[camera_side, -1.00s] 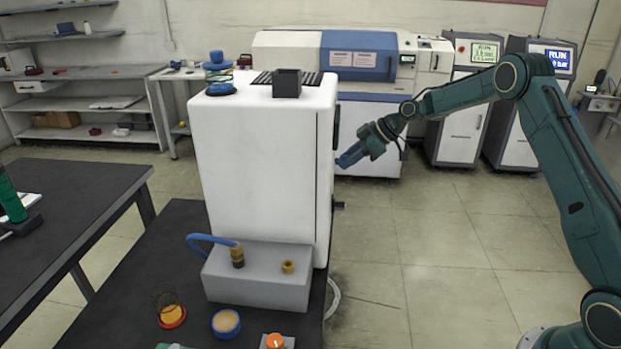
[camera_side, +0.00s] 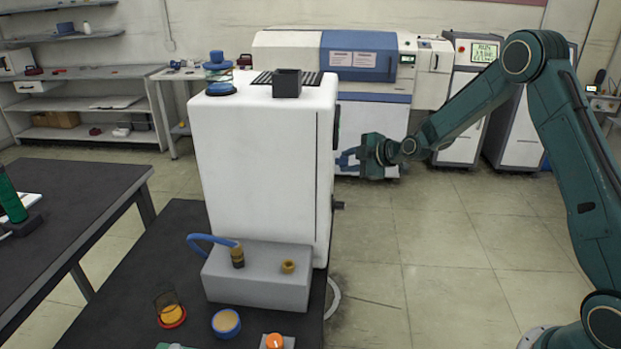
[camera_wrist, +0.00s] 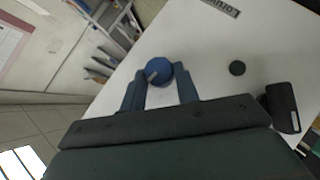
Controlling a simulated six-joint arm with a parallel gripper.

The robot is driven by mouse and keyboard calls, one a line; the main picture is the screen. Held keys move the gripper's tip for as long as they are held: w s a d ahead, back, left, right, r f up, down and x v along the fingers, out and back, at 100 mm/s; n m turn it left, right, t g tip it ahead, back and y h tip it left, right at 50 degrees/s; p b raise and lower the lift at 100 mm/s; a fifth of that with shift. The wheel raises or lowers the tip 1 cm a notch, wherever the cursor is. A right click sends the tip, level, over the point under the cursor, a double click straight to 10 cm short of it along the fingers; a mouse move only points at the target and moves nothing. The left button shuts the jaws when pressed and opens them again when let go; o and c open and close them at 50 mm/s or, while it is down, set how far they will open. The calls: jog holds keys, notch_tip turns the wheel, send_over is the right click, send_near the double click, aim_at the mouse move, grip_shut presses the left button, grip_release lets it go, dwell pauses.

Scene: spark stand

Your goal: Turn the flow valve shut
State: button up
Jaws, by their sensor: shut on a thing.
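The flow valve looks to be a round blue knob (camera_wrist: 160,72) with a pale pointer mark, on a white panel in the wrist view. My gripper (camera_wrist: 161,88) is shut on this knob, with one blue finger on each side of it. The pointer slants across the knob's lower left part. In the side view my gripper (camera_side: 349,161) is level at the right side of the white cabinet (camera_side: 255,165). The knob cannot be made out in that view.
On the same panel are a black round knob (camera_wrist: 237,68), a black handle (camera_wrist: 283,107) and a label plate (camera_wrist: 222,7). A grey block with a blue hose (camera_side: 258,278) stands before the cabinet.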

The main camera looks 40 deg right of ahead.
jog(key=shift+a+n+t+h, duration=0.1)
jog(key=shift+n+t+h, duration=0.2)
jog(key=shift+t, duration=0.2)
jog(key=o, duration=1)
jog(key=shift+s, duration=0.15)
jog(key=shift+v, duration=6.8)
jog(key=shift+a, duration=0.1)
